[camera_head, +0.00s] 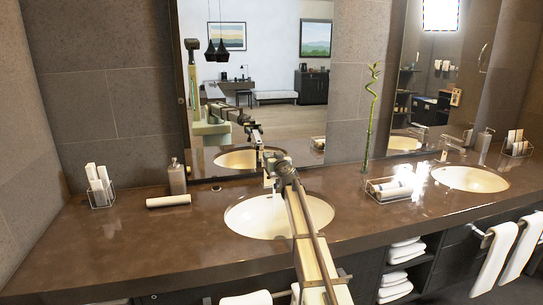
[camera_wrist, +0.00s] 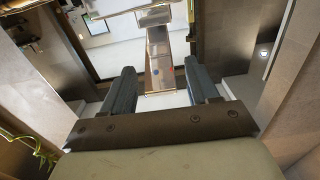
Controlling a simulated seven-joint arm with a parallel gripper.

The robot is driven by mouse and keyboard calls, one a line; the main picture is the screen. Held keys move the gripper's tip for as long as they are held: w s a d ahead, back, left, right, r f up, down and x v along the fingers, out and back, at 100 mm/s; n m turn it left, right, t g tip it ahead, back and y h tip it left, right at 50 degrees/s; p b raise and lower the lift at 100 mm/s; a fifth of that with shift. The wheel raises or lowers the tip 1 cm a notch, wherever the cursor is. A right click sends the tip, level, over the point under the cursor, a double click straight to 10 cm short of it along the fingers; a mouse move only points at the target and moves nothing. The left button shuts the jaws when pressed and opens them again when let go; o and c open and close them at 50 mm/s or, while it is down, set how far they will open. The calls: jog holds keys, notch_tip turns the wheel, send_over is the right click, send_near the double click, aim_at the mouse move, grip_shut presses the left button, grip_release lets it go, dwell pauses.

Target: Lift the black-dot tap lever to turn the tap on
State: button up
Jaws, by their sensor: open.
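In the wrist view, a shiny metal tap with its lever (camera_wrist: 158,62) stands between the two dark fingers of my gripper (camera_wrist: 160,72). Small marks show on its face, but I cannot make out a black dot. The fingers are apart, with a gap on each side of the metal; I cannot tell whether either touches it. In the head view, my gripper (camera_head: 273,163) is at the back of the left basin (camera_head: 245,217). My arm crosses the basin and hides most of this tap. Part of the spout (camera_head: 268,182) shows just left of the gripper.
A tray of rolled towels (camera_head: 393,188) and a green stalk (camera_head: 368,125) are right. The mirror (camera_head: 262,80) rises close behind the tap. The left front counter is clear.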

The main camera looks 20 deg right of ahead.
jog(key=shift+w, duration=1.25)
grip_shut()
